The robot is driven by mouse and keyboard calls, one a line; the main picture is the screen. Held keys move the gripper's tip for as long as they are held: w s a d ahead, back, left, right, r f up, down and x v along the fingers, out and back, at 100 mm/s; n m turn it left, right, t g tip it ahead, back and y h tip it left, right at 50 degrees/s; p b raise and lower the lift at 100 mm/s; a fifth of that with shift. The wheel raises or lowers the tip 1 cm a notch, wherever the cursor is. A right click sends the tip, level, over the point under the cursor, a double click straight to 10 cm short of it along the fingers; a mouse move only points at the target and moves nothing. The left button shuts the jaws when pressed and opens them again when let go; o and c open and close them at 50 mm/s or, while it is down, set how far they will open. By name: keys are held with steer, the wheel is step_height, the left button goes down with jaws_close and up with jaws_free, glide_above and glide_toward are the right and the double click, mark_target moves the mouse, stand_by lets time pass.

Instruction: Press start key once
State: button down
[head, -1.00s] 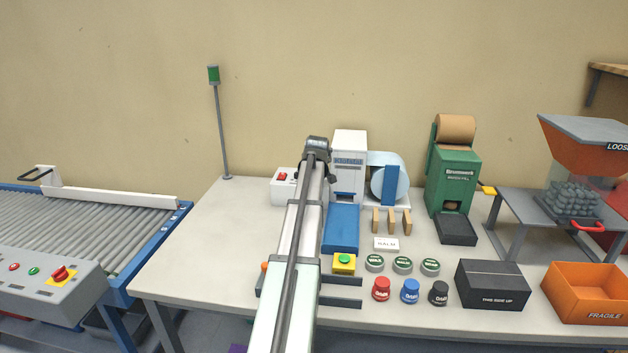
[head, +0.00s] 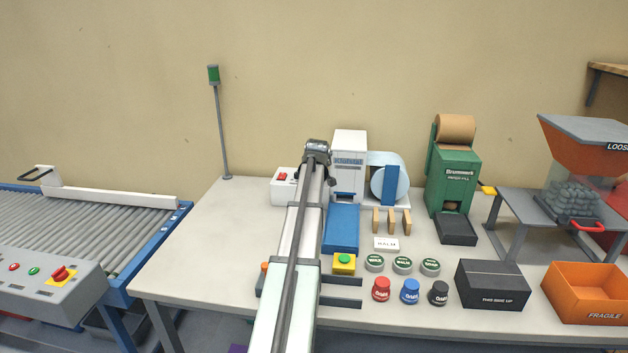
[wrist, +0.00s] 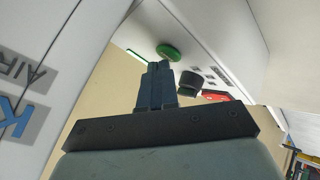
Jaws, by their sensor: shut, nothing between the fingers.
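In the wrist view a round green key (wrist: 168,51) sits on a white panel, just beyond my fingertips. My gripper (wrist: 160,68) is shut and empty, its fingers pointing towards the key; I cannot tell whether they touch it. A black knob (wrist: 191,83) and a red part (wrist: 215,96) are beside it on the same panel. In the head view the white control box (head: 283,190) with a red switch (head: 282,177) stands just left of my wrist. My arm hides the box's right part and the green key there.
The white air-cushion machine (head: 349,142) stands right of my wrist; its lettered side (wrist: 25,100) is close in the wrist view. The table's left part is clear.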

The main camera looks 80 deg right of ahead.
steer(key=shift+f, duration=0.25)
stand_by(0.4)
steer(key=shift+r, duration=3.35)
